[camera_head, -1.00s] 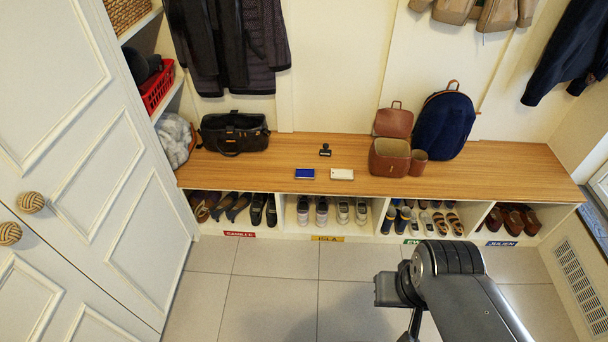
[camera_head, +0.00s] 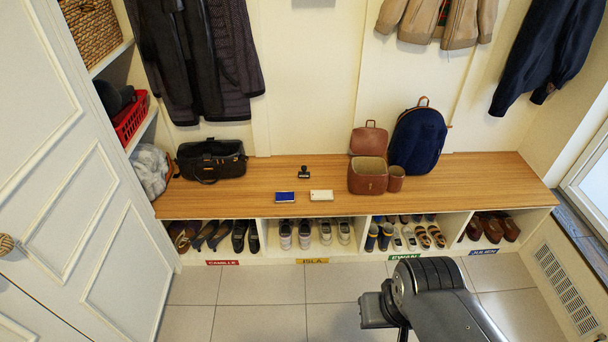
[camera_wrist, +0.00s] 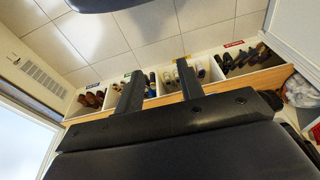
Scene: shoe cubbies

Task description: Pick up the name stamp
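The name stamp (camera_head: 304,172) is a small black stamp standing on the wooden bench top (camera_head: 240,198), behind a blue ink pad (camera_head: 285,197) and a white box (camera_head: 321,196). My gripper shows in the wrist view (camera_wrist: 158,95) with its two dark fingers wide apart and nothing between them. The wrist view appears upside down and shows the cubbies and floor beyond the fingers; I cannot see the stamp there. In the head view my arm is low at the front right, away from the bench, and its fingers are hidden.
A black bag (camera_head: 211,161), a brown leather bag (camera_head: 368,176), a brown cup (camera_head: 396,179) and a navy backpack (camera_head: 417,139) stand along the bench. Shoes fill the cubbies below. A white door (camera_head: 85,190) is at left. Coats hang above. The tiled floor ahead is clear.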

